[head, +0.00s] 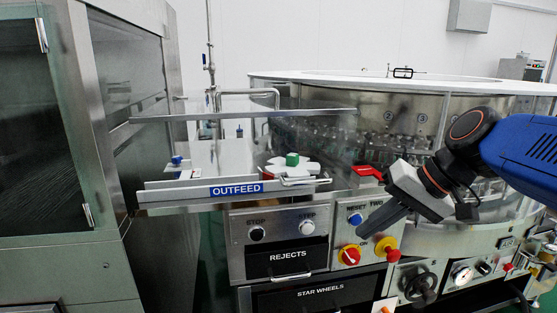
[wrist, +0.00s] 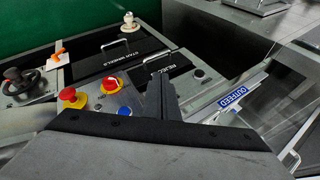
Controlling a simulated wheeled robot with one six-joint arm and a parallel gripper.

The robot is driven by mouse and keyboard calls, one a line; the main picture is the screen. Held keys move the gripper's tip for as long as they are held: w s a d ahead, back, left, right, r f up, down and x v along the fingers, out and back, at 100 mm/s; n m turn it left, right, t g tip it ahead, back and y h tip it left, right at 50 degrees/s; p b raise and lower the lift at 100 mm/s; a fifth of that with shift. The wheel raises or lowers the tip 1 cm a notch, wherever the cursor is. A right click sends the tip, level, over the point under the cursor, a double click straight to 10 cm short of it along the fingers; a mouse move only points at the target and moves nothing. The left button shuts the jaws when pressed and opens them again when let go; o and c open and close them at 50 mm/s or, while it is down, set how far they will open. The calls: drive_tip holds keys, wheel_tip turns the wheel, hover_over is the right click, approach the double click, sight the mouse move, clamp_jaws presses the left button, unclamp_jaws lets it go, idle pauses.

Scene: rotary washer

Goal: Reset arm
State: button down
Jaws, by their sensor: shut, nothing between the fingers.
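My gripper (head: 368,229) is at the right in the head view, pointing down and left. Its fingers are shut and hold nothing. It is in front of the control panel, beside the blue RESET button (head: 355,218) and above the yellow-based red rotary switch (head: 349,256). In the wrist view the shut fingers (wrist: 163,98) point toward the panel. The blue button (wrist: 124,111) and the red switch (wrist: 110,85) lie to their left there. I cannot tell whether the fingertips touch the panel.
A yellow-based red push button (head: 387,248) is close to the gripper. The OUTFEED guard (head: 237,189) and the REJECTS drawer (head: 288,257) are to the left. A black hand knob (head: 420,286) is below the arm. A steel cabinet (head: 75,255) stands at far left.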

drive_tip(key=s+d+f+h, duration=0.3)
drive_tip(key=s+d+f, duration=0.2)
drive_tip(key=f, duration=0.2)
drive_tip(key=s+d+f+n+t+h, duration=0.1)
drive_tip(key=s+d+f+h, duration=0.2)
drive_tip(key=s+d+f, duration=0.2)
drive_tip(key=shift+s+d+f, duration=0.15)
drive_tip(key=shift+s+f, duration=0.2)
drive_tip(key=shift+f, duration=1.4)
